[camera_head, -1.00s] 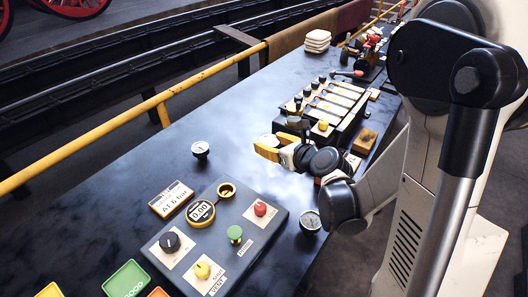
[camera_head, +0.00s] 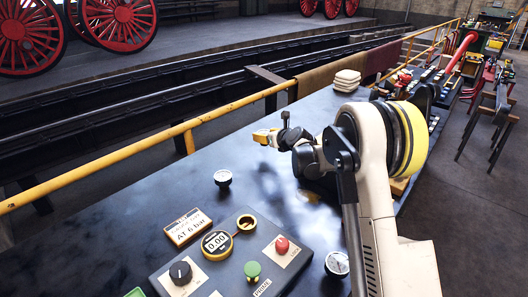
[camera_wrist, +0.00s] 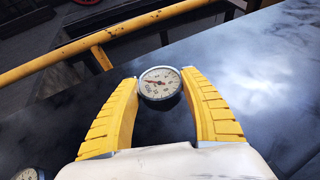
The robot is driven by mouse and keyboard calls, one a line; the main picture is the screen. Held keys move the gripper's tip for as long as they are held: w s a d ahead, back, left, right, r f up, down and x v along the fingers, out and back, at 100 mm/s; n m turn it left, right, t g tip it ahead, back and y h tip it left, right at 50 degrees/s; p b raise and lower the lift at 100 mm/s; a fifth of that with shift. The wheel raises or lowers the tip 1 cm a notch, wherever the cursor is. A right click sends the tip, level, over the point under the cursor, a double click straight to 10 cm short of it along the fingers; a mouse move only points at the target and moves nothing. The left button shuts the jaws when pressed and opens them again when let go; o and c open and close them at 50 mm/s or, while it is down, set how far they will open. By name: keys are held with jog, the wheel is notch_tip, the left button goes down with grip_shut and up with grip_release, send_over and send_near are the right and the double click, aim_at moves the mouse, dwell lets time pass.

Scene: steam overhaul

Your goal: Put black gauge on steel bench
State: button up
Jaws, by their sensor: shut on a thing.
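My gripper (camera_head: 264,137) is above the far part of the dark steel bench (camera_head: 110,245). In the wrist view its two yellow fingers (camera_wrist: 160,90) are shut on a round gauge (camera_wrist: 160,83) with a white dial and dark rim, taken as the black gauge. The bench's bare surface (camera_wrist: 275,75) lies below. In the head view I cannot make out the held gauge at the fingers. Two other gauges show there: one upright (camera_head: 222,178) behind the panel, and one (camera_head: 337,264) to the panel's right.
A yellow rail (camera_head: 110,165) runs along the back edge. Folded cloths (camera_head: 347,80) lie farther off. Bench surface left of my gripper is clear.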

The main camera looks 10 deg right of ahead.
aim_at(266, 145)
jog(key=shift+x, duration=0.8)
notch_tip(266, 145, down, 4)
jog(key=b, duration=0.2)
jog(key=shift+f+b, duration=0.2)
jog(key=shift+b, duration=0.15)
jog(key=shift+s+r, duration=0.1)
jog(key=shift+r, duration=0.05)
jog(key=o, duration=1.3)
jog(key=shift+c, duration=0.2)
